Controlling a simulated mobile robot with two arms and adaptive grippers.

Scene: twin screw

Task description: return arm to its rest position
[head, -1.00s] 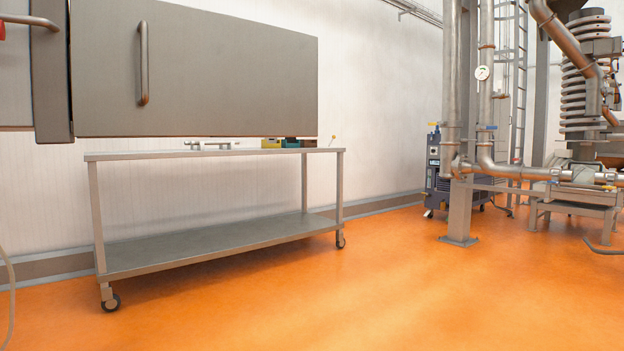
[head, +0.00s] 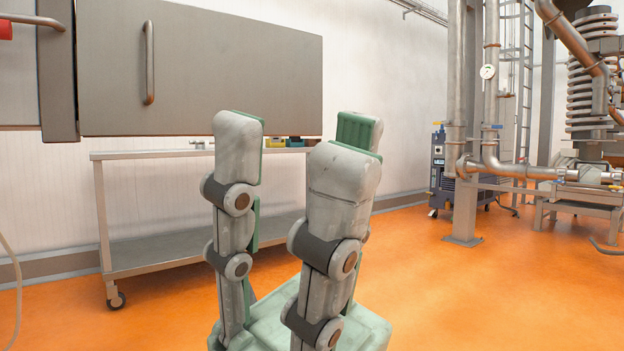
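My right gripper (head: 290,148) stands upright in the lower middle of the head view, close to the camera. Its grey and green jointed fingers point up and are spread apart. One finger is on the left and two are on the right, with nothing between them. The green palm shows at the bottom edge. The rest of the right arm is below the picture. My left gripper is not in view.
A steel wheeled table (head: 125,155) stands behind the gripper, partly hidden by it. Above it hangs a grey panel door (head: 225,75) with a handle. Steel pipes (head: 455,110) and a blue machine (head: 437,175) stand at the right. The orange floor (head: 450,290) is clear at the lower right.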

